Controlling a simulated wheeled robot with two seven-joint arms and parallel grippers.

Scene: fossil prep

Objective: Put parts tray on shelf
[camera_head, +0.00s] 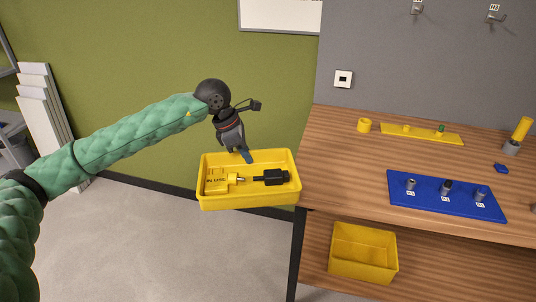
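The yellow parts tray (216,203) is in the head view, left of the wooden table and above the floor. It holds a yellow part (216,180) and a black part (271,177). My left gripper (247,157) comes down from above at the tray's far rim. It appears closed on that rim, with a blue fingertip showing at the wall; the other finger is mostly hidden. The tray looks about level, its right end close to the table's left edge. The lower wooden shelf (420,270) is under the tabletop. My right gripper is not in view.
Another yellow bin (363,268) stands on the lower shelf at its left part; bare shelf shows to its right. The wooden tabletop (345,160) carries a blue board (420,205) with several pegs and a yellow strip (425,133). A dark table leg (296,255) stands below the tray's right end.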

